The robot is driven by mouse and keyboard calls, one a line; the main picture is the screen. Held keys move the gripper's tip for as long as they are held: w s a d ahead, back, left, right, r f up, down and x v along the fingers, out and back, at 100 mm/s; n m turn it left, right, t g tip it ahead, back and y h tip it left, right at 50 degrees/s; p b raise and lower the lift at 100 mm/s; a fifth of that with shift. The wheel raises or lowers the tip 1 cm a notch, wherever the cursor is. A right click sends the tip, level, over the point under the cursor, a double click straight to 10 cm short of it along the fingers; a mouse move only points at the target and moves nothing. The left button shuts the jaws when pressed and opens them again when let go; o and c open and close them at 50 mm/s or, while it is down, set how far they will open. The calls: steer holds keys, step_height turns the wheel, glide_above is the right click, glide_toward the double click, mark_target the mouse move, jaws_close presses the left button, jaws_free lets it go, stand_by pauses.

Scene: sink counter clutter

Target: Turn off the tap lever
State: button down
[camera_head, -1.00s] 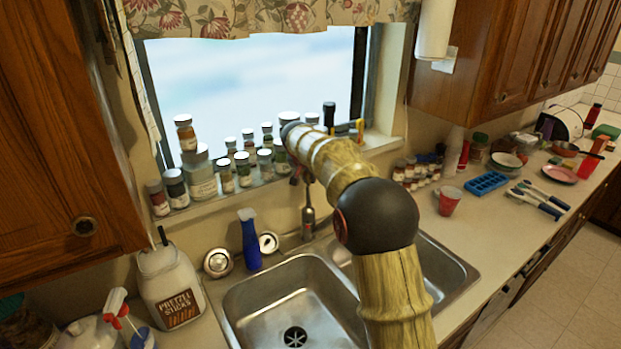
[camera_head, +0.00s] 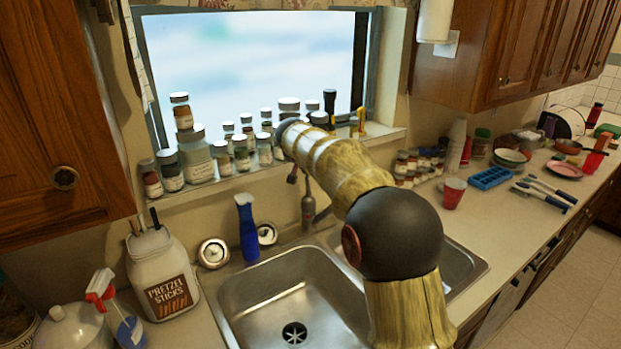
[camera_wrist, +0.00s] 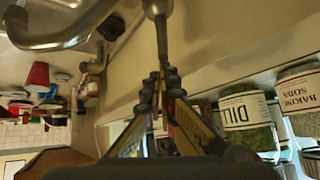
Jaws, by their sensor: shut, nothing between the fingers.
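The metal tap (camera_head: 308,212) stands behind the sink, partly hidden by my arm in the head view. In the wrist view its curved spout (camera_wrist: 62,38) fills the upper left. A slim metal rod (camera_wrist: 161,38), which looks like the tap lever, hangs down from the top middle. My gripper (camera_wrist: 167,72) is shut and empty, its fingertips close together at the lower end of that rod. I cannot tell whether they touch it. In the head view my arm hides most of the gripper.
The steel sink (camera_head: 250,312) has two bowls. Several spice jars line the window sill; a dill jar (camera_wrist: 245,112) is close right of my gripper. A red cup (camera_head: 452,194) stands right.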

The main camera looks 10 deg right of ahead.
steer(key=shift+s+a+f+t+b, duration=0.15)
steer(key=shift+s+f+b, duration=0.1)
steer(key=shift+s+b, duration=0.5)
steer(key=shift+s+a+f+t+b, duration=0.1)
steer(key=shift+s+a+f+b, duration=0.2)
steer(key=shift+b, duration=0.8)
steer(key=shift+s+a+f+t+b, duration=0.15)
steer(key=shift+s+b, duration=0.45)
steer(key=shift+b, duration=0.3)
steer(key=shift+d+f, duration=0.1)
steer(key=shift+s, duration=0.1)
